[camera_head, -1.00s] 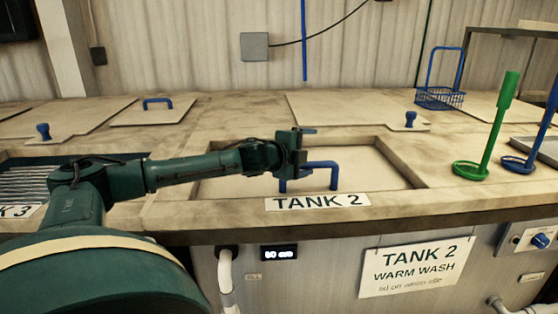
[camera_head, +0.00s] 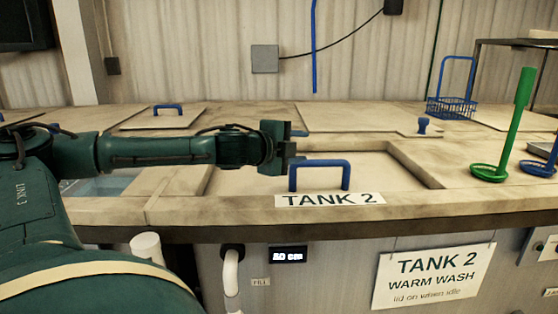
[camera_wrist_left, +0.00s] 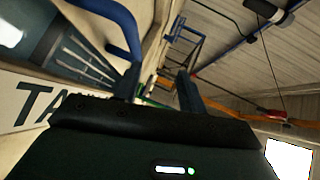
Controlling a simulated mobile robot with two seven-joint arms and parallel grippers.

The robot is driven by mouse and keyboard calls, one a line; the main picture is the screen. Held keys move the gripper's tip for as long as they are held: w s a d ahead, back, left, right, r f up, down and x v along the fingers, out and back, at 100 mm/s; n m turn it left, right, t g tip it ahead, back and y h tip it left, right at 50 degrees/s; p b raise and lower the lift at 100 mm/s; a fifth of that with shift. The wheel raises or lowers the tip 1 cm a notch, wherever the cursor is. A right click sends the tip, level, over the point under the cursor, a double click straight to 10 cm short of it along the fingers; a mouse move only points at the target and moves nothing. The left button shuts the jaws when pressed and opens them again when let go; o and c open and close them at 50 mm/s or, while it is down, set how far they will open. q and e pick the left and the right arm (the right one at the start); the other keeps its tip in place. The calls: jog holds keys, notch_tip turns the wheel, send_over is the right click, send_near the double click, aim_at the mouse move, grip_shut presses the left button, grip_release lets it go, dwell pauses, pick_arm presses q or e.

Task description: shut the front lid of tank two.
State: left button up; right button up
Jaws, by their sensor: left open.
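The front lid of tank two (camera_head: 385,172) is a flat tan panel in the worktop recess behind the TANK 2 label (camera_head: 330,199). It looks level; I cannot tell if it is fully seated. Its blue arched handle (camera_head: 320,163) stands upright at the front. My left gripper (camera_head: 298,146) is open and empty, just left of and behind the handle's left leg. It hides part of the lid's left side. In the left wrist view the two fingers (camera_wrist_left: 158,88) are apart, with a blue bar (camera_wrist_left: 118,28) beside them. My right gripper is out of view.
A lid with a blue knob (camera_head: 422,125) lies behind. A lid with a blue handle (camera_head: 168,109) lies at back left, near an open tank (camera_head: 100,186). A blue basket (camera_head: 452,105) and a green tool (camera_head: 522,115) stand at right.

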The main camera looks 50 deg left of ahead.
pick_arm(q)
jog(key=f+b+v, duration=0.1)
jog(key=b+v, duration=0.2)
jog(key=v, duration=0.3)
jog(key=shift+s, duration=0.25)
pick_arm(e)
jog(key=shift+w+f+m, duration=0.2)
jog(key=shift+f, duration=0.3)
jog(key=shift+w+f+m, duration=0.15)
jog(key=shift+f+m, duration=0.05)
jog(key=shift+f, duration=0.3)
pick_arm(q)
jog(key=shift+d+r, duration=0.15)
jog(key=shift+d, duration=0.05)
jog(key=shift+c, duration=0.5)
